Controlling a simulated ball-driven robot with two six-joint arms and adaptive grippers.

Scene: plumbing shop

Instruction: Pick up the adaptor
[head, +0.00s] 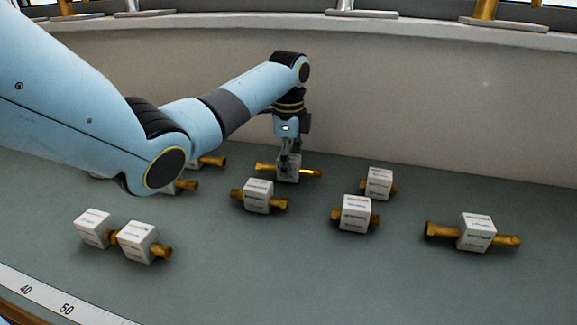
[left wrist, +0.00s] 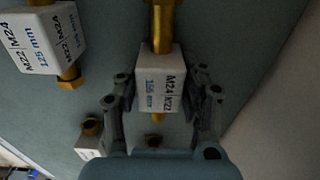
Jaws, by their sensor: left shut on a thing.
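Several adaptors, each a white labelled block with brass ends, are spread over the grey-green mat. My left gripper (head: 289,158) points straight down at the back middle of the mat and is shut on one adaptor (head: 310,172). In the left wrist view, the gripper (left wrist: 161,82) has a finger on each side of this adaptor's white block (left wrist: 158,92), which reads M24 and M22. Its brass ends stick out beyond the fingers. I cannot tell whether it touches the mat or is slightly above it. My right gripper is not in view.
The nearest adaptor (head: 258,195) lies just in front; it may be the one marked 125 mm in the wrist view (left wrist: 45,42). Others lie right (head: 476,232), centre right (head: 355,214) and front left (head: 138,242). A pale wall (head: 430,110) rises behind. The front middle is clear.

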